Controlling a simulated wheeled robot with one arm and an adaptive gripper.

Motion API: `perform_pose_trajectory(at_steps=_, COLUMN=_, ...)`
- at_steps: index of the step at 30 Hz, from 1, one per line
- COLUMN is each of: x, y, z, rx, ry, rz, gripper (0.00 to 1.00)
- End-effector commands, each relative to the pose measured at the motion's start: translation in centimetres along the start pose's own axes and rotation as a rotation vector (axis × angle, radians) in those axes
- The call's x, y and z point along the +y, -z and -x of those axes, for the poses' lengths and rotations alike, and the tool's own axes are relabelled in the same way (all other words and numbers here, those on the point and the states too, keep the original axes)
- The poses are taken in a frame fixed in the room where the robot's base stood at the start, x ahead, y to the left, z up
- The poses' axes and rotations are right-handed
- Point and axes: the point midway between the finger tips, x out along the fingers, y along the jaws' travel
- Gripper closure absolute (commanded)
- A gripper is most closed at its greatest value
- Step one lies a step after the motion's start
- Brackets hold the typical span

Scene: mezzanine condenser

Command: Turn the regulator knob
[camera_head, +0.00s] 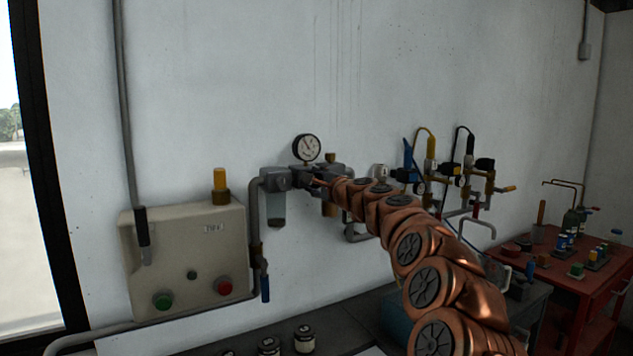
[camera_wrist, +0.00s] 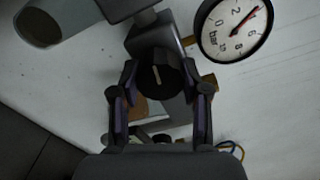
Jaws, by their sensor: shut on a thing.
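The regulator knob (camera_wrist: 160,78) is round and black with a short white mark, in the middle of the wrist view. My gripper (camera_wrist: 160,90) has one finger on each side of the knob and is shut on it. In the head view my gripper (camera_head: 316,182) is small and dark against the regulator, and my copper arm reaches to it from the lower right. The knob cannot be made out there. The pressure gauge (camera_head: 306,147) stands above the regulator. In the wrist view the gauge (camera_wrist: 234,27) has a red needle pointing to the upper right.
A grey filter bowl (camera_head: 276,208) hangs left of the regulator. A beige control box (camera_head: 187,262) with green and red buttons is further left. Valves with yellow and black hoses (camera_head: 431,150) are on the wall to the right. A red table (camera_head: 570,285) stands at far right.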

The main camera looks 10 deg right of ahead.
Motion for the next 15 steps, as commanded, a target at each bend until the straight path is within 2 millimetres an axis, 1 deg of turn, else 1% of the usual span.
perform_pose_trajectory(at_steps=4, x=0.23, y=0.08, z=-0.05, rx=0.000, ry=-0.003, rz=0.001, gripper=0.89)
perform_pose_trajectory(at_steps=5, x=0.23, y=0.09, z=-0.05, rx=0.000, ry=-0.003, rz=0.001, gripper=0.52)
perform_pose_trajectory(at_steps=6, x=0.23, y=0.09, z=-0.05, rx=0.001, ry=-0.003, rz=0.001, gripper=0.48)
perform_pose_trajectory(at_steps=11, x=0.14, y=0.07, z=-0.02, rx=0.001, ry=-0.002, rz=0.001, gripper=0.32)
perform_pose_trajectory(at_steps=12, x=0.12, y=0.07, z=-0.02, rx=0.001, ry=-0.002, rz=0.001, gripper=0.30)
perform_pose_trajectory(at_steps=15, x=0.08, y=0.06, z=-0.01, rx=0.001, ry=-0.001, rz=0.001, gripper=0.30)
